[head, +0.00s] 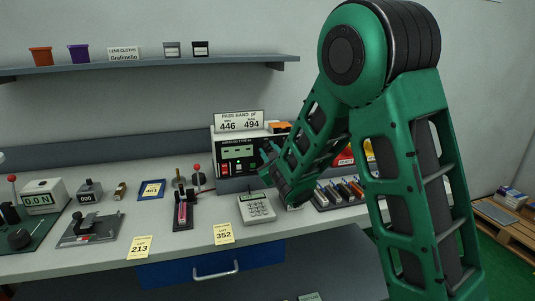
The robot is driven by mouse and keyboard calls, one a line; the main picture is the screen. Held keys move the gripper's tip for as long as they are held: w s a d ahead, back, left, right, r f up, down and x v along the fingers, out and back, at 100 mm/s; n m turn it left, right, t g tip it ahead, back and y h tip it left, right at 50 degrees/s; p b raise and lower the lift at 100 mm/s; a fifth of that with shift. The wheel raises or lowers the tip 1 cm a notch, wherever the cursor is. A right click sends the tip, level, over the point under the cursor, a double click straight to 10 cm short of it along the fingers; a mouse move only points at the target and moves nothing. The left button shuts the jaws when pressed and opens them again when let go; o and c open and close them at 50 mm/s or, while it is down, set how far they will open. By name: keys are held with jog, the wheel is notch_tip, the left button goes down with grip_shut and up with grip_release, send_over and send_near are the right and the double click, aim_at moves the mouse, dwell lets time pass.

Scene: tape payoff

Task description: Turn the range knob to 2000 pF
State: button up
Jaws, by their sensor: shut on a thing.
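The capacitance meter (238,152) is a black-faced box with a green display, at the back of the bench in the middle of the head view. A red lit switch and green marks show on its lower front. My gripper (267,152) reaches in from the right and meets the right part of the meter's front. It is shut on the range knob there. The knob itself is hidden behind my fingers, so its pointer and the range marks around it cannot be read.
A sign (239,121) reading 446 and 494 stands on top of the meter. A rack of coloured pieces (340,192) lies below my forearm. A shelf (150,65) runs above.

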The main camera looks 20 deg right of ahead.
jog(key=shift+d+f, duration=0.1)
jog(key=shift+f, duration=0.05)
jog(key=o, duration=1)
jog(key=shift+s, duration=0.15)
jog(key=shift+s, duration=5.1)
jog(key=shift+d, duration=0.1)
